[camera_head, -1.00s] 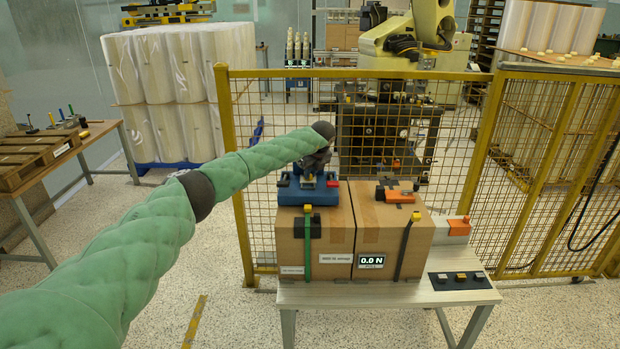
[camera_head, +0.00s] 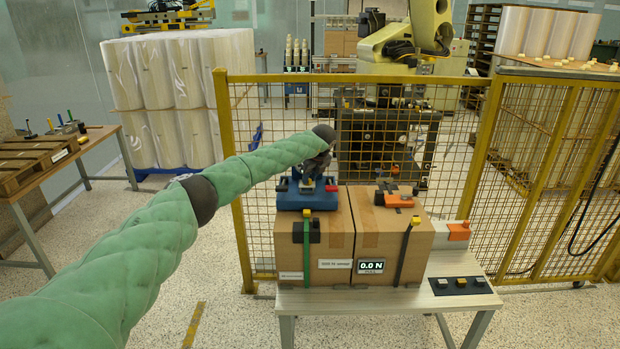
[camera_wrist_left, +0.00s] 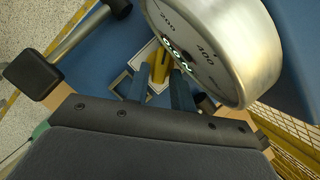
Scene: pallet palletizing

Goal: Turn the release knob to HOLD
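A blue tool (camera_head: 292,198) with red and dark ends sits on top of the left cardboard box (camera_head: 290,258). My left gripper (camera_head: 311,183) is over it, small and partly hidden by its own wrist. In the left wrist view, my two grey-blue fingers (camera_wrist_left: 159,92) stand apart over the blue body (camera_wrist_left: 107,60). A yellow knob-like piece (camera_wrist_left: 159,66), which looks like the release knob, lies between and just beyond the fingertips. I cannot tell whether they touch it. Its marking is not readable. A round silver gauge (camera_wrist_left: 215,45) beside it covers part of the view. My right gripper is not in view.
A second box (camera_head: 385,250) carries an orange clamp (camera_head: 398,201). A force display (camera_head: 370,266) reads 0.0 N. A button panel (camera_head: 460,285) is on the table (camera_head: 375,300). A yellow mesh fence (camera_head: 470,150) stands behind. A dark-ended lever (camera_wrist_left: 75,35) is close by my left gripper.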

